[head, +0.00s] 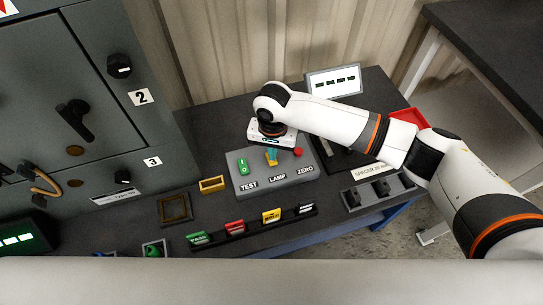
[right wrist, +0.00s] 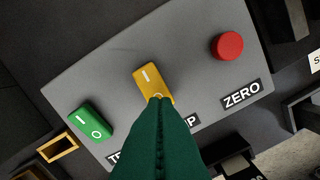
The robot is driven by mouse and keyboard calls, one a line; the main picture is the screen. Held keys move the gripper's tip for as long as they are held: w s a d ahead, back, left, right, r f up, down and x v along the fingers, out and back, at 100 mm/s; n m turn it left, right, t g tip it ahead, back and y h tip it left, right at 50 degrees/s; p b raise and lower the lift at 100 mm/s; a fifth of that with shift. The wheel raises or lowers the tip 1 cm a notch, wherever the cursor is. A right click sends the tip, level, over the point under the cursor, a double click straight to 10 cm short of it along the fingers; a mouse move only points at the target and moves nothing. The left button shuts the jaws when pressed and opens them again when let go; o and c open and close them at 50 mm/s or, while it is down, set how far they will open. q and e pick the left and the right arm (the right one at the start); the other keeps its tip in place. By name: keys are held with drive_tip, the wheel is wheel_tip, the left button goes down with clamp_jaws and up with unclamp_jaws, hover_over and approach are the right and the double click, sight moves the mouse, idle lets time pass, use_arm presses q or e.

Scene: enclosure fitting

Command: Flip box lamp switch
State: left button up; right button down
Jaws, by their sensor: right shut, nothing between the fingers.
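The grey switch box (head: 240,183) stands on the dark bench. Its yellow lamp switch (right wrist: 147,80) is the middle control, with a line mark on its upper half. My right gripper (right wrist: 160,104) is shut and empty, its green fingertips at the lower end of the lamp switch, over the round mark there. They look very near or touching; I cannot tell which. The fingers hide part of the LAMP label in the right wrist view. In the head view the right gripper (head: 271,158) hides most of the switch. My left gripper is not in view.
A green TEST rocker (right wrist: 91,122) and a red ZERO button (right wrist: 227,46) flank the lamp switch. A rack of coloured tags (head: 235,229) stands in front. A small display (head: 333,82) is behind, and a grey cabinet (head: 60,90) at left.

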drive_tip(key=shift+f, duration=1)
idle(0.5)
wheel_tip(320, 180, up, 7)
drive_tip(key=p, duration=0.8)
drive_tip(key=shift+p, duration=0.35)
idle(0.4)
